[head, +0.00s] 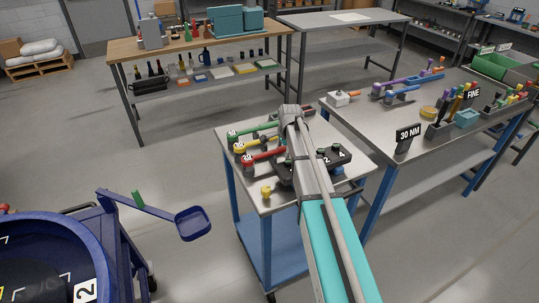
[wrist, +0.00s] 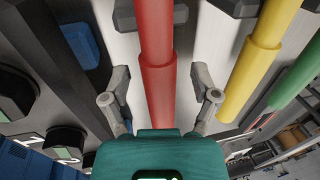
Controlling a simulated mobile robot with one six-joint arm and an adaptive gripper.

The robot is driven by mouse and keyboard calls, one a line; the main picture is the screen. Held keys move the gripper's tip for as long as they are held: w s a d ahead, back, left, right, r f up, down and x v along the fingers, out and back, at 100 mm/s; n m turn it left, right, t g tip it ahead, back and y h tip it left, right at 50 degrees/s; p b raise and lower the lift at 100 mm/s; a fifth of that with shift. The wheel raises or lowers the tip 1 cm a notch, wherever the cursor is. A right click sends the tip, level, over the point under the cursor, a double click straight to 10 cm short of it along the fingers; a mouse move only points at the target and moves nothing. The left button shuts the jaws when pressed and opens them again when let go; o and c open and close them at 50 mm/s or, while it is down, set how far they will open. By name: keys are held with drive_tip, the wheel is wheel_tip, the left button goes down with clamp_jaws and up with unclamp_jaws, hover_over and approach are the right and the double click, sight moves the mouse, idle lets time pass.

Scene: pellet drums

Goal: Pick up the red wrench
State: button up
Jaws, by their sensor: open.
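The red wrench (head: 265,157) lies on the small steel-topped cart (head: 362,166), in front of a yellow wrench and a green wrench (head: 248,132). In the wrist view, the red wrench (wrist: 158,82) runs up the middle of the picture. My gripper (wrist: 160,88) is open, with one finger on each side of the red handle. Gaps show between the fingers and the handle. In the head view, my arm hides the gripper and part of the cart top.
In the wrist view, the yellow wrench (wrist: 259,55) lies close to the right finger. A dark rack (head: 330,158) stands on the cart beside my arm. A bench with a "30 NM" sign (head: 407,138) is at right. A blue drum (head: 50,250) is at lower left.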

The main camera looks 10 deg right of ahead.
clamp_jaws()
drive_tip(key=shift+r, duration=0.15)
idle(0.5)
wheel_tip(320, 180, up, 2)
drive_tip(key=shift+p, duration=1.15)
drive_tip(key=s+r+p, duration=1)
drive_tip(key=s, duration=0.4)
drive_tip(key=shift+a+r+p, duration=0.35)
drive_tip(key=shift+a, duration=0.1)
drive_tip(key=shift+f, duration=0.1)
